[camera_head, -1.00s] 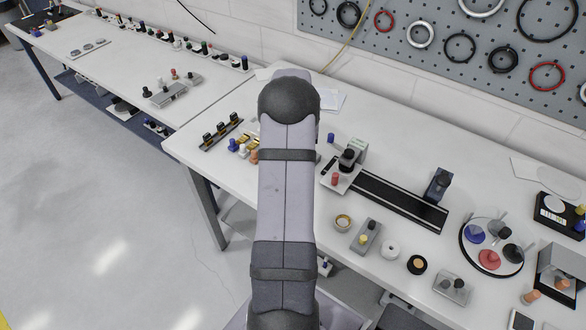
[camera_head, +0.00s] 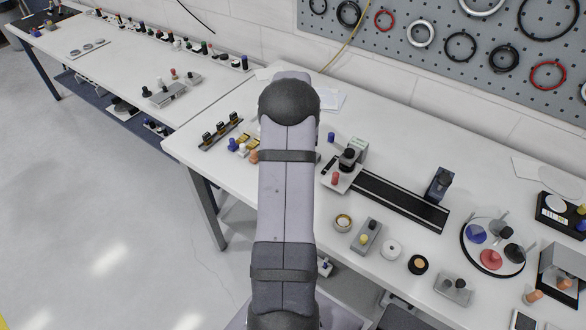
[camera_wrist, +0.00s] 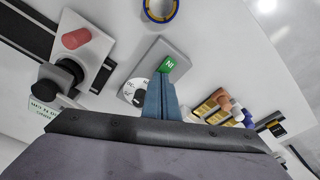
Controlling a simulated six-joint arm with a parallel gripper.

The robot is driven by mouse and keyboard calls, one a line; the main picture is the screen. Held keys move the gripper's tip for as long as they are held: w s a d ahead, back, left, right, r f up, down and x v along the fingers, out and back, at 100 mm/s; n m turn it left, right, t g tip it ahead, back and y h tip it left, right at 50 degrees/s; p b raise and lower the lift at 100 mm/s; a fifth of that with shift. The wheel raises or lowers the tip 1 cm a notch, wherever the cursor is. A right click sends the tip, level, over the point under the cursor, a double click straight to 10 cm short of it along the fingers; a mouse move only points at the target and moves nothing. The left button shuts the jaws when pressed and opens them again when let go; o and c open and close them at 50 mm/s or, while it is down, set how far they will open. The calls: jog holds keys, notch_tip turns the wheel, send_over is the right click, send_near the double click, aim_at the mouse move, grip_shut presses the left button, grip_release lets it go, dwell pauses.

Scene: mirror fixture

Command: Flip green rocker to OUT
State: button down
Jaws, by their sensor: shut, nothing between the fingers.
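The green rocker (camera_wrist: 167,64) shows in the wrist view as a small green face with white letters that look like "IN", turned around in the picture. It sits on a grey block (camera_wrist: 155,56), at the end nearer my gripper. My gripper (camera_wrist: 161,78) is shut and empty, with its blue-grey fingertips close below the rocker and overlapping its lower edge in the picture. I cannot tell whether they touch it. The fingers hide part of the block and of a white dial (camera_wrist: 133,92) beside it. In the head view my arm hides the gripper and the rocker.
A fixture with a red knob (camera_wrist: 76,38) and a black knob stands left in the wrist view. A gold-and-blue ring (camera_wrist: 160,8) is at the top. Brass blocks (camera_wrist: 207,105) with coloured knobs stand close on the right. White table is bare between them.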

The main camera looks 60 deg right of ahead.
jog(key=shift+f, duration=0.25)
jog(key=shift+a, duration=0.1)
notch_tip(320, 180, up, 7)
jog(key=p, duration=0.5)
dwell(0.5)
dwell(0.3)
